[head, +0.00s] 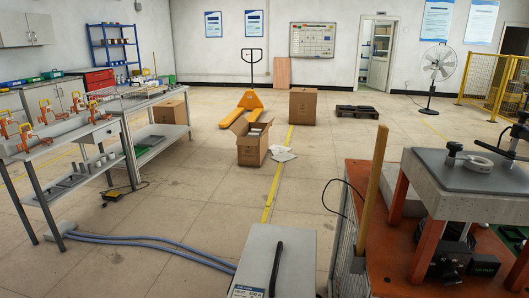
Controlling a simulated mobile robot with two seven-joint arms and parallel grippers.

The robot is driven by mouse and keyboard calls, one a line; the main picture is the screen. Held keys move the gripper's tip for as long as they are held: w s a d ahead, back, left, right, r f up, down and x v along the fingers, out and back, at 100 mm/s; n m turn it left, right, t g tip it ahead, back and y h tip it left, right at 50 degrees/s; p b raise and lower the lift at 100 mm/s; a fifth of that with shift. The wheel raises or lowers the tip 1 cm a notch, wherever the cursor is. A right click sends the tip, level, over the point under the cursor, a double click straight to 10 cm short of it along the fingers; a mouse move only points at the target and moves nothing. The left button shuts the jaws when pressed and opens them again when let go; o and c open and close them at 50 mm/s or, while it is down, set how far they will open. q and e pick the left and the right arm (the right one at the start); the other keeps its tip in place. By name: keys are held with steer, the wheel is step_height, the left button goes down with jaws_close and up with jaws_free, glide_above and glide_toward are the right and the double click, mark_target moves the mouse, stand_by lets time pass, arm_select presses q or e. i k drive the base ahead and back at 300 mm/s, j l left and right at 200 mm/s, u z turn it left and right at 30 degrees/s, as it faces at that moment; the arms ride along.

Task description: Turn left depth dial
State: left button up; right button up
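I cannot pick out a depth dial for certain. A grey cabinet (262,244) with a black bar handle (276,268) and a small blue-and-white label (247,292) stands at the bottom centre; its front is cut off by the frame. At the right, a stand with a grey slab top (440,196) on orange legs carries a pale ring-shaped part (474,173) and black knobs and levers (452,153). Dark equipment with a small panel (484,264) sits beneath it, partly hidden. Neither of my grippers is in view.
A metal bench (82,138) with several orange clamps stands at the left. Blue-grey hoses (150,240) run across the floor. An open carton (252,146), a pallet jack (248,104) and a fan (436,68) stand farther back. The middle floor is mostly clear.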

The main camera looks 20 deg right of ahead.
mark_target(448, 273)
steer(key=i+j+z, duration=0.1)
steer(key=z, duration=0.35)
steer(key=i+j+z, duration=0.2)
steer(key=z, duration=0.3)
steer(key=i+j+z, duration=0.1)
steer(key=z, duration=0.35)
steer(key=j+z, duration=0.3)
steer(key=z, duration=0.15)
steer(key=j+z, duration=0.25)
steer(key=z, duration=0.25)
steer(key=i+j, duration=0.05)
